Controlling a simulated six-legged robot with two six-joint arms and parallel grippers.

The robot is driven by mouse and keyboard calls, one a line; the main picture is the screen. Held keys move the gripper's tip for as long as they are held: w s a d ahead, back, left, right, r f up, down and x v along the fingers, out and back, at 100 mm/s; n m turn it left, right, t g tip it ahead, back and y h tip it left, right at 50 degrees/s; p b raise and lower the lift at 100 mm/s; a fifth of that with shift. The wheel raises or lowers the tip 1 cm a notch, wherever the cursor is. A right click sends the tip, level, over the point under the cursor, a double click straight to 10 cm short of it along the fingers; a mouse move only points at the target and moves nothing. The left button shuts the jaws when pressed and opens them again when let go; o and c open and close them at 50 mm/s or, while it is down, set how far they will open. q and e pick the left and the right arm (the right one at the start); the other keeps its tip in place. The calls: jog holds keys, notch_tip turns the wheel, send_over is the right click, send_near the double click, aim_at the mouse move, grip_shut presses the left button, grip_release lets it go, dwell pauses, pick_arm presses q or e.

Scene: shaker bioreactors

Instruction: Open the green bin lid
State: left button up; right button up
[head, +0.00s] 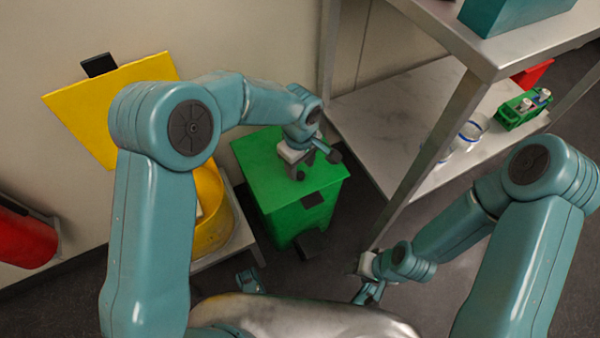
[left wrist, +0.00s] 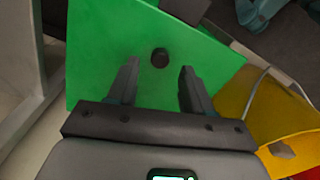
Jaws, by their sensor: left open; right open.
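The green bin (head: 292,215) stands on the floor in the middle of the head view. My right gripper (head: 368,292) is open, low at the right, away from the bin.
A yellow bin (head: 208,225) with its yellow lid (head: 75,112) raised stands left of the green bin. A metal shelf table (head: 395,110) stands close on the right, its leg near the bin. A red container (head: 22,235) is at the far left.

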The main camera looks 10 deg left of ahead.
pick_arm(q)
jog(key=shift+f+b, duration=0.3)
jog(key=shift+f, duration=1.1)
